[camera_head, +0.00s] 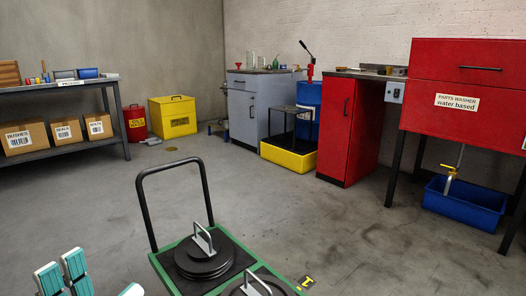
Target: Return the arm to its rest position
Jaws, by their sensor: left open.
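My left gripper (76,272) shows at the bottom left corner as teal and white finger parts. It is open, and I see nothing held in it. It is left of a green-framed cart (160,265) and looks apart from it. The rest of the left arm is out of the picture. My right gripper and arm are not in view.
The cart has a black handle (143,212) and carries black discs with a metal grip (203,262). Left is a shelf with boxes (68,133). Yellow bin (173,117), grey cabinet (243,115) and red parts washer (465,85) line the walls. The middle floor is clear.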

